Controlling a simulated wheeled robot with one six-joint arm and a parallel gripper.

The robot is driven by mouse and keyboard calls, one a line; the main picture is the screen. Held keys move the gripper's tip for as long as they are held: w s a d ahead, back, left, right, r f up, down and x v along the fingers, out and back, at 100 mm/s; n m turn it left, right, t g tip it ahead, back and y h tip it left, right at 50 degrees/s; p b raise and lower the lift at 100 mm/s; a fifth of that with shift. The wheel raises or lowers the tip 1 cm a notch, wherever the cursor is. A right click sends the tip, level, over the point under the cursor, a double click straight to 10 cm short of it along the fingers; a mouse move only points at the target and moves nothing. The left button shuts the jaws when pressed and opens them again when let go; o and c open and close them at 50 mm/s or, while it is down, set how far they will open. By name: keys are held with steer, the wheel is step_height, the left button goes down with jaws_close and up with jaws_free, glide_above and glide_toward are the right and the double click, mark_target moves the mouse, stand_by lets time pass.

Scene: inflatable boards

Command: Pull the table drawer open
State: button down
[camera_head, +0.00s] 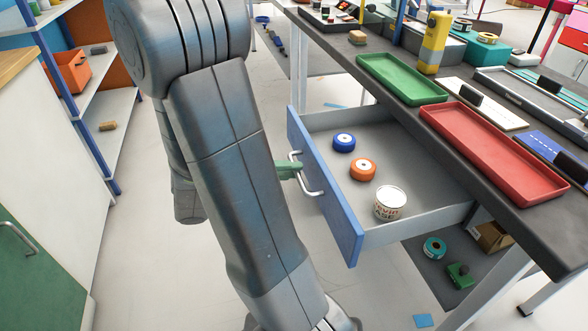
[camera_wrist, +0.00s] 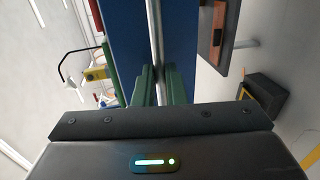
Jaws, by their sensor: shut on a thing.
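The table drawer (camera_head: 352,240) has a blue front and grey inside, and it stands well out from under the dark table top (camera_head: 415,115). A silver bar handle (camera_head: 312,187) is on its front. My gripper (camera_head: 290,170) has green fingers and is at the upper end of the handle, partly hidden by my arm. In the wrist view, the green fingers (camera_wrist: 158,85) are shut on the silver handle bar (camera_wrist: 155,45) in front of the blue drawer front (camera_wrist: 180,40). Inside the drawer lie a blue roll (camera_head: 344,142), an orange roll (camera_head: 362,169) and a white can (camera_head: 390,203).
A green tray (camera_head: 402,79) and a red tray (camera_head: 494,150) lie on the table top, near a yellow device (camera_head: 432,42). A shelf unit with an orange bin (camera_head: 67,73) and a white cabinet (camera_head: 50,150) stand at the left.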

steer(key=shift+s+a, duration=0.1)
steer(key=shift+a, duration=0.15)
steer(key=c, duration=1.5)
jaws_free()
steer(key=p+v, duration=0.3)
steer(key=v, duration=1)
steer(key=shift+a, duration=0.4)
steer(key=shift+d, duration=0.1)
steer(key=b+x, duration=0.3)
steer(key=x, duration=1)
steer(key=shift+d, duration=0.4)
